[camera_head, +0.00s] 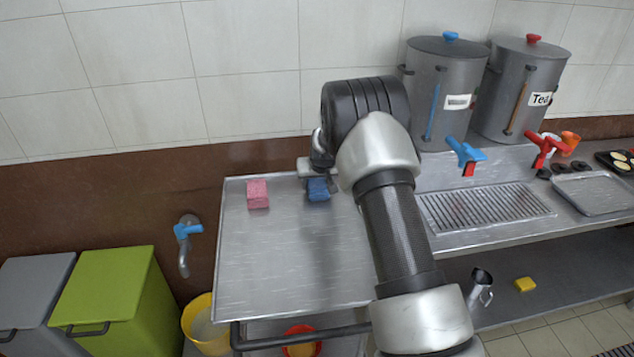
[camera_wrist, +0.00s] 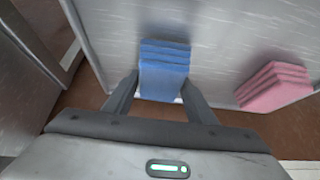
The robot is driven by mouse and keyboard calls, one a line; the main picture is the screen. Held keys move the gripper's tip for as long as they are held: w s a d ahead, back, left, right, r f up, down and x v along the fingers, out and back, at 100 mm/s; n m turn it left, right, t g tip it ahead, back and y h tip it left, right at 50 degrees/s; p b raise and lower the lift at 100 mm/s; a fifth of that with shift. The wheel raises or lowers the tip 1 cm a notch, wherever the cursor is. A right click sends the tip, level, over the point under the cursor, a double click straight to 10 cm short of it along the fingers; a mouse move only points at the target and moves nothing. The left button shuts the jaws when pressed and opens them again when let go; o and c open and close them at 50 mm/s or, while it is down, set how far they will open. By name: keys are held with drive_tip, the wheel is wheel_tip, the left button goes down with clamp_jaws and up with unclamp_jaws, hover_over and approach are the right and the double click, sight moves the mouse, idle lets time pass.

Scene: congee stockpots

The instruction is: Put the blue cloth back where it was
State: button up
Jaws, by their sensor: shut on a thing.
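The blue cloth (camera_head: 318,190) is a small folded stack near the back edge of the steel table (camera_head: 285,270). My gripper (camera_head: 318,177) is at the cloth, coming from the back edge, with the wrist partly hiding it. In the wrist view the blue cloth (camera_wrist: 165,70) lies between the two fingers, and my gripper (camera_wrist: 160,88) is shut on it. The cloth appears at or very near the table surface; I cannot tell whether it touches. A pink folded cloth (camera_head: 258,194) lies to its left in the head view, and it also shows in the wrist view (camera_wrist: 273,87).
Two steel stockpots (camera_head: 446,90) (camera_head: 521,92) stand on the right counter behind a drain grate (camera_head: 485,206). A yellow cloth (camera_head: 525,284) and metal jug (camera_head: 479,289) are on the lower shelf. Green bin (camera_head: 120,300) and yellow bucket (camera_head: 203,322) stand left. The table's front is clear.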

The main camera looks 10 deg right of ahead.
drive_tip(key=shift+f, duration=0.2)
drive_tip(key=o, duration=1)
drive_tip(key=shift+o, duration=0.2)
